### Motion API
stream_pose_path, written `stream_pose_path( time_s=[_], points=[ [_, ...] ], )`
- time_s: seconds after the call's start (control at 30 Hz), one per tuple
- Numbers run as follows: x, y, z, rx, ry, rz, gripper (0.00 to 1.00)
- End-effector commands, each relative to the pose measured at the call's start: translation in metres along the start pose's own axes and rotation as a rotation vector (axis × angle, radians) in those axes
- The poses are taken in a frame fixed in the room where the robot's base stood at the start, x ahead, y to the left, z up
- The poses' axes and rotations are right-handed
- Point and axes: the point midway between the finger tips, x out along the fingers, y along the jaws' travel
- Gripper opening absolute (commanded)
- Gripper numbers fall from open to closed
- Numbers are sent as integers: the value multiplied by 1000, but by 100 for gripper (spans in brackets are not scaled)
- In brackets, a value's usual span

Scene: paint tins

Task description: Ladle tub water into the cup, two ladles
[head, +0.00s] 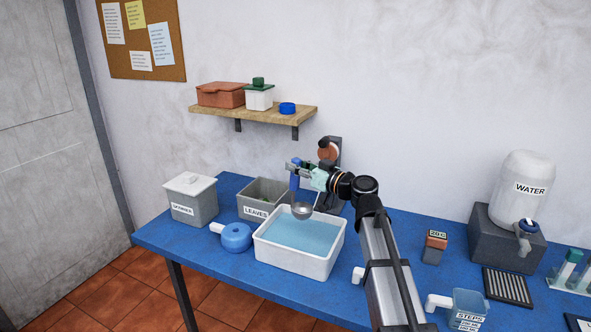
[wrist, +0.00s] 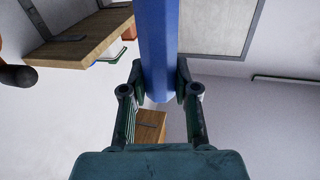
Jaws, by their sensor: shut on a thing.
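My gripper (head: 297,167) is shut on the blue handle of the ladle (head: 302,211). The handle hangs upright, and the metal bowl is over the back part of the white tub (head: 258,251). The bowl seems to be above the water (head: 305,234); its exact height and contents cannot be told. In the wrist view my gripper (wrist: 158,85) has its fingers on both sides of the blue ladle handle (wrist: 157,40). A clear cup (head: 468,308) with bluish sides, a white handle and a "STEPS" label stands at the lower right, partly cut off by the frame.
A grey "LEAVES" bin (head: 255,212) and a lidded grey bin (head: 192,203) stand behind. A water dispenser (head: 525,190) on a block, a dark slotted tray (head: 508,286) and a small labelled block (head: 435,247) are right.

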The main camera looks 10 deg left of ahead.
Motion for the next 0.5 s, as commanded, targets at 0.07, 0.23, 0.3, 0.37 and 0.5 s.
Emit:
stream_pose_path(
  time_s=[0.07,0.23,0.3,0.37,0.5],
  points=[
    [-1,2,3,7,7,0,0],
    [-4,5,6,21,19,1,0],
    [-4,6,7,27,23,1,0],
    [-5,7,8,33,27,1,0],
    [-7,10,9,46,38,1,0]
  ],
)
